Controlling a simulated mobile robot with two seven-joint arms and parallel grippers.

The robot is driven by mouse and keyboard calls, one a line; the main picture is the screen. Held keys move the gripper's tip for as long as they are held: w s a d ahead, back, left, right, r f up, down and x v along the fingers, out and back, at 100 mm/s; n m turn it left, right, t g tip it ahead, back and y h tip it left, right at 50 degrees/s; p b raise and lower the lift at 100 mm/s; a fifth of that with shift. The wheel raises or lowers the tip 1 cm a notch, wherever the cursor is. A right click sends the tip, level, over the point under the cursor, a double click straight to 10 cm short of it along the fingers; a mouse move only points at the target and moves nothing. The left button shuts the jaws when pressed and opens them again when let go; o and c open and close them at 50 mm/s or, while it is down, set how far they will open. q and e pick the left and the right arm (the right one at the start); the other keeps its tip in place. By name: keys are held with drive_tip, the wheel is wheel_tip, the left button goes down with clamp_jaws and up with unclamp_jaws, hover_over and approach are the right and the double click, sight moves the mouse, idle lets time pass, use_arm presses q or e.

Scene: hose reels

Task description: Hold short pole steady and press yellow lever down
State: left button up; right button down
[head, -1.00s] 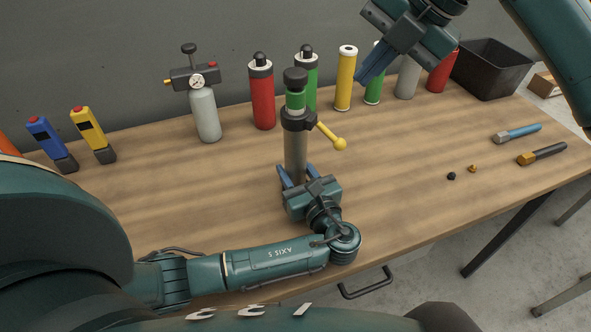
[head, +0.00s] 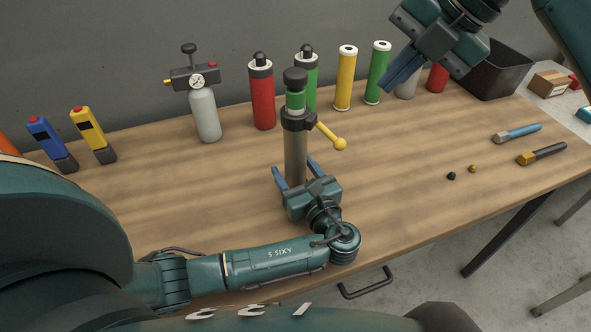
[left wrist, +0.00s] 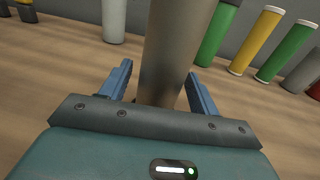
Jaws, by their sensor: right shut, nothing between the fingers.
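The short pole (head: 295,150) is a grey upright tube on the table, with a dark collar, a green band and a black cap at its top. It also shows in the left wrist view (left wrist: 175,45). The yellow lever (head: 328,134) sticks out to the right from the collar and slopes down to a ball end. My left gripper (head: 293,169) is low at the pole with one finger on each side. Its fingers are spread, with gaps to the pole in the left wrist view. My right gripper (head: 387,91) is shut and empty, raised to the right of the lever.
Behind the pole stand a gauge bottle (head: 205,112), a red cylinder (head: 262,98), a yellow tube (head: 345,82) and a green tube (head: 377,75). A black bin (head: 500,75) is at the back right. Tools and small knobs lie on the right; the table (head: 400,175) between is clear.

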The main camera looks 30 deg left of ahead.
use_arm(q)
drive_tip(key=shift+o, duration=0.4)
drive_tip(key=v, duration=1.2)
drive_tip(key=shift+d, duration=0.1)
